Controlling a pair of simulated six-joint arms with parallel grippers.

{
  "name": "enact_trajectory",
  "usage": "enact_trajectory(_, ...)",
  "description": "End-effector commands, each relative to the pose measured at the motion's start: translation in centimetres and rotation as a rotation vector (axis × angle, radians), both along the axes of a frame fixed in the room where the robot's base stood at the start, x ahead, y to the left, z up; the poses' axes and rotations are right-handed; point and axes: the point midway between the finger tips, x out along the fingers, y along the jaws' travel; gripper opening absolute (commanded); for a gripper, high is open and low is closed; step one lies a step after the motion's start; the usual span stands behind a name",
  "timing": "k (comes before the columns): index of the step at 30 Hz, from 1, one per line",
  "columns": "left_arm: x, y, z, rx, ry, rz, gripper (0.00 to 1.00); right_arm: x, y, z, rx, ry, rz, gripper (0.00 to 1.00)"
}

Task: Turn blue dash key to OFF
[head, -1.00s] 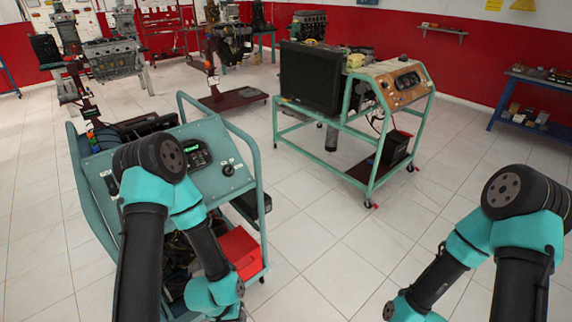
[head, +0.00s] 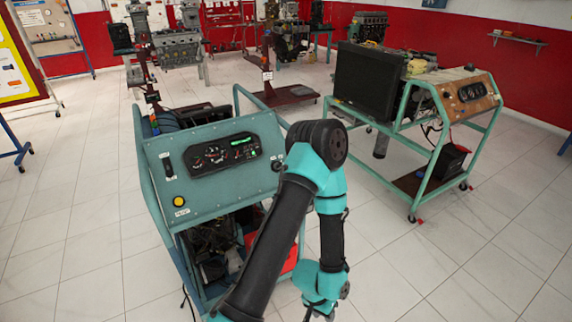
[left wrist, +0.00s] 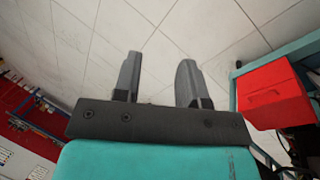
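The blue-green dash panel (head: 215,185) of an engine trainer stands left of centre in the head view, with a lit gauge cluster (head: 222,154). A small dark key switch (head: 277,164) is at the panel's right side, close beside my left arm in the picture; its key position is too small to tell. My left gripper (head: 318,311) is low at the bottom edge, below and right of the panel. In the left wrist view my left gripper (left wrist: 158,78) has its two fingers apart with nothing between them, only floor behind. My right gripper is out of view.
A red box (left wrist: 268,95) sits inside the trainer frame, right of the fingers in the wrist view. A yellow button (head: 179,201) is on the panel's lower left. Tiled floor (head: 470,260) is clear at right.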

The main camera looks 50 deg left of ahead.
Motion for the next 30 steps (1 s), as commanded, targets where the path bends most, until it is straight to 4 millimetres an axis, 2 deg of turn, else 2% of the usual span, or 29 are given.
enact_trajectory(5,0.4,0.1,0.0,-0.001,0.000,0.000,0.38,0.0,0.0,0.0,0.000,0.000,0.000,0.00)
enact_trajectory(8,1.7,0.3,-0.1,-0.006,0.002,-0.001,0.38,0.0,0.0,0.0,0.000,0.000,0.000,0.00)
enact_trajectory(11,4.4,0.9,-0.2,-0.012,0.008,-0.007,0.38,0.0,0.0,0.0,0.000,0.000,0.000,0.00)
enact_trajectory(16,11.5,3.5,0.6,0.002,0.034,-0.027,0.38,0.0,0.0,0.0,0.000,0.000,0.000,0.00)
enact_trajectory(20,17.4,7.3,2.7,0.056,0.066,-0.036,0.38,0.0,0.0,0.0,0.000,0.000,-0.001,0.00)
enact_trajectory(23,21.5,10.9,5.2,0.122,0.095,-0.028,0.38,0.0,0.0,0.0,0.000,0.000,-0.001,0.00)
enact_trajectory(26,25.0,15.1,8.4,0.205,0.127,-0.004,0.38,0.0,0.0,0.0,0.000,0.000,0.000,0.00)
enact_trajectory(30,28.8,21.7,14.3,0.345,0.179,0.062,0.38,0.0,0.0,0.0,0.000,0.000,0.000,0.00)
